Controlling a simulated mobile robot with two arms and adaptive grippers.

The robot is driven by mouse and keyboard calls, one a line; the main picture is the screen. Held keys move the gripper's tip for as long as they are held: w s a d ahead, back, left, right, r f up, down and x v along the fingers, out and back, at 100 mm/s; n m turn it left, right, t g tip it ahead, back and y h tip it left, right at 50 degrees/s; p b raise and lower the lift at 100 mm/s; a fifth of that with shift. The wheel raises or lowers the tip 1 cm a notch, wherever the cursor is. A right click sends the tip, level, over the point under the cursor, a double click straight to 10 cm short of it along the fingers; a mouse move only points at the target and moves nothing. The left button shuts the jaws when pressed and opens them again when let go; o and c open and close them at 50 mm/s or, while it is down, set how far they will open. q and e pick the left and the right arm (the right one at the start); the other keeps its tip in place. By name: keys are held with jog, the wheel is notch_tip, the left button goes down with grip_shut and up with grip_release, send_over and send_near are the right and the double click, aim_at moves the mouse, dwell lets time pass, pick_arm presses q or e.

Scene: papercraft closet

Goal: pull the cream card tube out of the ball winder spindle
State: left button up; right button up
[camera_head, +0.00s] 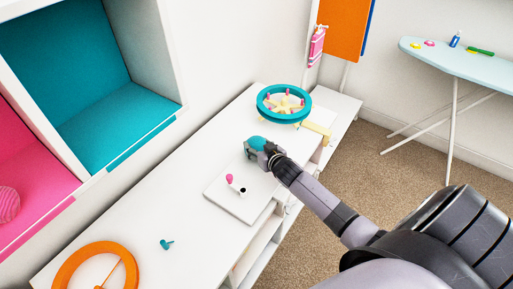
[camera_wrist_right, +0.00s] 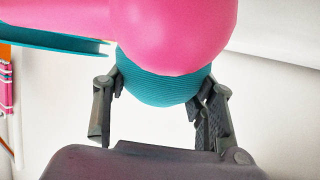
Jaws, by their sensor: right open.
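A white square board (camera_head: 218,192) on the white bench top carries a pink knob (camera_head: 229,178) and a small pale upright piece with a dark top (camera_head: 242,191). I cannot tell whether this pale piece is the cream card tube or the spindle. My right gripper (camera_head: 252,153) is open above the far right part of the board, beside a teal ball (camera_head: 257,142). In the wrist view the ribbed teal ball (camera_wrist_right: 158,88) shows between the spread fingers of the right gripper (camera_wrist_right: 160,98). A large pink rounded part (camera_wrist_right: 175,30) partly covers it. My left gripper is out of view.
A teal ring wheel (camera_head: 262,106) with pink pegs stands at the bench's far end. An orange ring (camera_head: 65,268) and a small teal piece (camera_head: 166,244) lie nearer. Open cubbies rise on the left. An ironing board (camera_head: 460,62) stands apart at right. The bench left of the board is mostly clear.

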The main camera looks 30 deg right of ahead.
jog(key=c, duration=0.9)
